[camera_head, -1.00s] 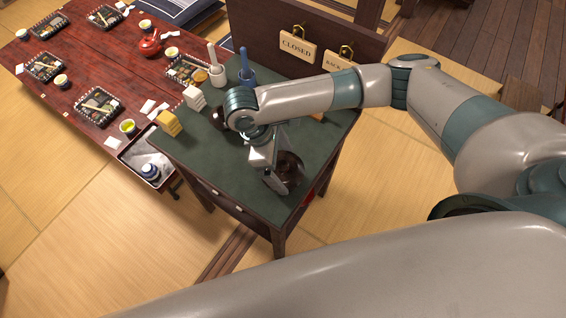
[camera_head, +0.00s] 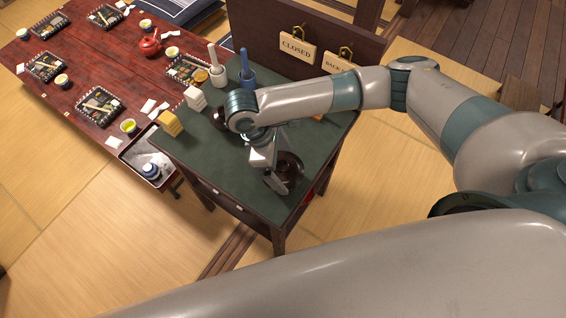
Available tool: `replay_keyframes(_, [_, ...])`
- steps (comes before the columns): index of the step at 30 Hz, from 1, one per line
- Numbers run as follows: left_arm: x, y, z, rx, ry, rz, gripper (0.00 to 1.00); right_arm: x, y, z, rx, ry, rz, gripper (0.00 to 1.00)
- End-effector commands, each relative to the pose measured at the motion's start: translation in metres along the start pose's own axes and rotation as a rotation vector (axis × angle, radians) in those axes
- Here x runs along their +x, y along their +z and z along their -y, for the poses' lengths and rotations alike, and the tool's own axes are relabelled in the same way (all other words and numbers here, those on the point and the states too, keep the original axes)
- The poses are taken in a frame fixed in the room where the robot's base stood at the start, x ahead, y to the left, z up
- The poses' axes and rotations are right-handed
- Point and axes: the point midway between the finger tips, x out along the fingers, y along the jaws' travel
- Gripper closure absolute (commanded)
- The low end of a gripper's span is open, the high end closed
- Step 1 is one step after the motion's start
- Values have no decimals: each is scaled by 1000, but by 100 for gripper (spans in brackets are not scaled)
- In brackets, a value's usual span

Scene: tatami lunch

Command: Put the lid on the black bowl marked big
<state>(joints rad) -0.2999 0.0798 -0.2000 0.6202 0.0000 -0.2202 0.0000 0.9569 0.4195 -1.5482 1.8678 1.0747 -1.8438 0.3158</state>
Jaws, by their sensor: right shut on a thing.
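My right gripper (camera_head: 277,186) points down over the near right part of the green-topped table (camera_head: 245,200). It is shut on a dark round thing (camera_head: 291,168), which looks like the lid; the fingers cover part of it. Whether a bowl is under this dark thing, touching or apart, I cannot tell. Another dark round bowl (camera_head: 218,118) stands farther back on the same table, partly hidden by my right wrist. No "big" marking is readable on either. My left gripper is not in view.
White blocks (camera_head: 195,98), yellow blocks (camera_head: 170,123), a white holder (camera_head: 217,74) and a blue holder (camera_head: 247,76) stand along the table's far and left edges. A board with signs (camera_head: 296,46) rises behind. The table's near left part is clear.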

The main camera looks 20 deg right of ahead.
Motion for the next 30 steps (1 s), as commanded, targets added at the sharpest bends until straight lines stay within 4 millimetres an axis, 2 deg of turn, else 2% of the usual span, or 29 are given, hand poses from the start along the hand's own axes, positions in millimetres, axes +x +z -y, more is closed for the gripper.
replay_keyframes(30, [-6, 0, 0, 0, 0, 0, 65, 0, 0, 0, 0, 0, 0, 33])
